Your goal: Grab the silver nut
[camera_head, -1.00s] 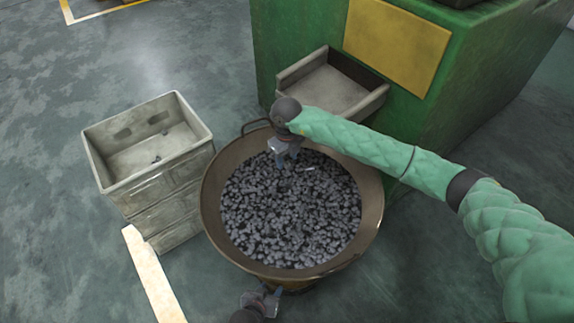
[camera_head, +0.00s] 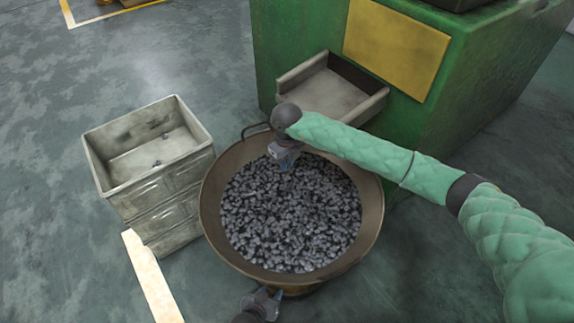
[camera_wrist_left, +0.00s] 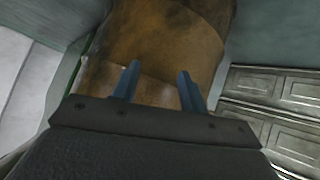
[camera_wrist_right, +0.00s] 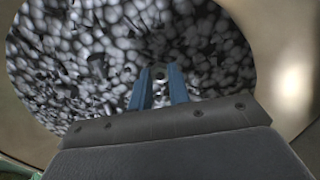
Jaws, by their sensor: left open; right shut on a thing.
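A round metal pan (camera_head: 372,215) is filled with a heap of small grey metal pieces (camera_head: 290,225), which also fills much of the right wrist view (camera_wrist_right: 90,60). My right gripper (camera_head: 286,165) points down into the heap near its far edge. In the right wrist view its blue fingers (camera_wrist_right: 159,80) are shut on a small silver nut (camera_wrist_right: 159,74) with a dark hole, at the fingertips. The nut is too small to make out in the head view. My left gripper (camera_head: 268,298) is open and empty by the pan's near rim; its fingers also show in the left wrist view (camera_wrist_left: 158,85).
A grey crate (camera_head: 165,185) with a few small pieces inside stands left of the pan. A green machine (camera_head: 450,120) with a metal chute (camera_head: 325,95) stands behind it. A pale board (camera_head: 150,275) is at the lower left. Open floor lies at far left.

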